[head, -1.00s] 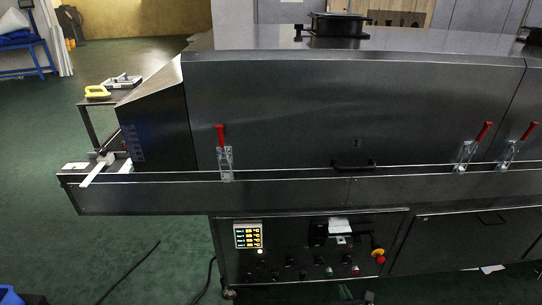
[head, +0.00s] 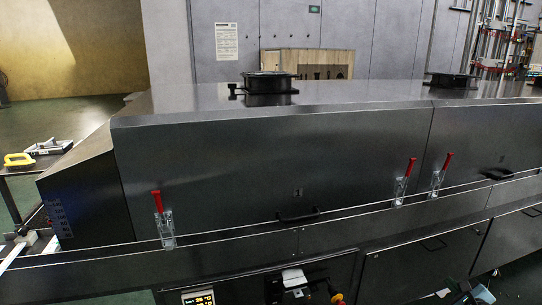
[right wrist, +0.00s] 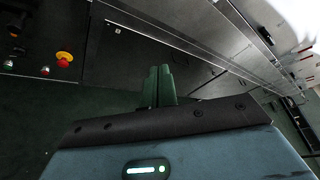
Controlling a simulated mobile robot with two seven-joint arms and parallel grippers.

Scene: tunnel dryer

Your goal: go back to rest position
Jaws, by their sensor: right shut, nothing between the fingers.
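The tunnel dryer (head: 270,150) is a long dark metal machine that fills the middle of the head view. My right gripper (right wrist: 158,72) shows in the right wrist view with its two greenish fingers together. It is shut and empty, pointing along the dryer's lower front, and no contact shows. A small part of my right arm seems to show at the bottom right edge of the head view. My left gripper is out of view.
Red-handled clamps (head: 157,202) and a black handle (head: 298,215) line the dryer's front. A red emergency button (right wrist: 65,56) sits on the control panel. A yellow-handled tool (head: 18,160) lies on a stand at the left. Green floor is open beyond it.

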